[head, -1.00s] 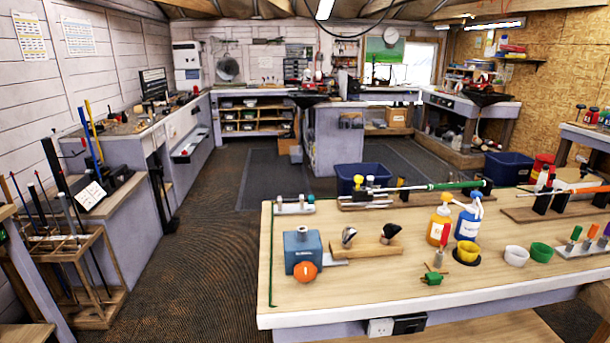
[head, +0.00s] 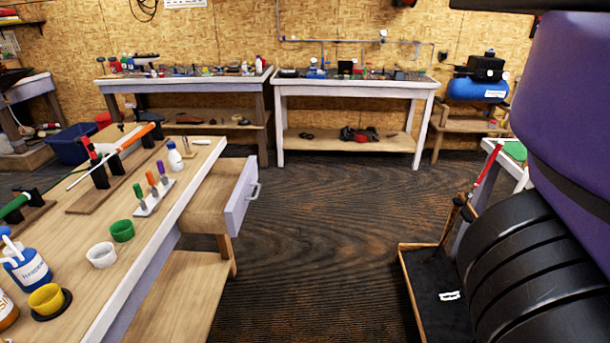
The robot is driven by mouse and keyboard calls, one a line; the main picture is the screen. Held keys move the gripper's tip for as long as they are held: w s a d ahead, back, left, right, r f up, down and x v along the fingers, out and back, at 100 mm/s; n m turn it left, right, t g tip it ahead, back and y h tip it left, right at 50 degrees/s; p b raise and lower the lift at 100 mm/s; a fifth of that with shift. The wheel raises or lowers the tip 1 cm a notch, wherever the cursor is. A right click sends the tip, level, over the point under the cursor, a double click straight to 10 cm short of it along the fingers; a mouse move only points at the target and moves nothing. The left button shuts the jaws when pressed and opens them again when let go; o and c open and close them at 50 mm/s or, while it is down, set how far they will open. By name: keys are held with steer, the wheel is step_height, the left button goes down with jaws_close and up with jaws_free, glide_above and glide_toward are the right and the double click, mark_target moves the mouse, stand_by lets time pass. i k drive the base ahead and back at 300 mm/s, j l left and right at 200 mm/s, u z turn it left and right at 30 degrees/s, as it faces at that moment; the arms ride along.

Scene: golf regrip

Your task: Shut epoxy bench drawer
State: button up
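The epoxy bench drawer (head: 240,201) stands pulled out from the right side of the wooden bench (head: 190,212) in the head view. Its pale lilac front carries a metal handle (head: 254,191) facing right, over the open floor. The inside of the drawer is mostly hidden by its side wall. My gripper is not in view. A purple and black arm part of mine fills the right edge of the picture, well to the right of the drawer.
Dark floor (head: 320,235) is clear right of the drawer. A black-lined tray (head: 425,290) lies at the lower right. A white workbench (head: 350,88) stands behind.

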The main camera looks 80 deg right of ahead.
mark_target(219, 204)
steer(key=z, duration=1.35)
steer(key=i+j+z, duration=0.3)
steer(key=j+z, duration=0.35)
steer(key=i+l, duration=0.05)
